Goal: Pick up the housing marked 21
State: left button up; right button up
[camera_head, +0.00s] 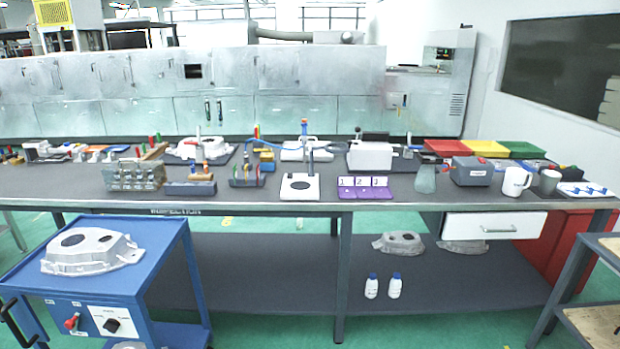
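A silver-grey cast housing (92,252) lies on top of the blue cart (160,236) at the left. A second cast housing (398,243) lies on the lower shelf of the long bench. Another casting (464,247) lies on that shelf, partly hidden below the drawer. A further pale casting (203,149) sits at the back of the bench top. I cannot read the number 21 on any of them. Neither of my grippers is in view.
The long dark bench (420,208) is crowded with tools, a white mug (516,182) and red, yellow and green trays. Two white bottles (394,286) stand on its lower shelf, otherwise largely clear. A wooden-shelved rack (595,320) stands at the right. Green floor shows in front.

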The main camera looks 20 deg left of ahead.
aim_at(83, 251)
jog(key=j+z, duration=0.15)
jog(key=j, duration=0.2)
jog(key=k+j+z, duration=0.2)
jog(key=j, duration=0.15)
jog(key=j+z, duration=0.15)
jog(key=j, duration=0.2)
jog(key=k+j+z, duration=0.1)
jog(key=j, duration=0.25)
jog(key=k+j+z, duration=0.1)
jog(key=j, duration=0.25)
jog(key=k+j+z, duration=0.1)
jog(key=j, duration=0.25)
jog(key=k+j, duration=0.15)
jog(key=j, duration=0.2)
jog(key=k+j, duration=0.15)
jog(key=j, duration=0.15)
jog(key=k+j+z, duration=0.1)
jog(key=j, duration=0.25)
jog(key=k, duration=0.05)
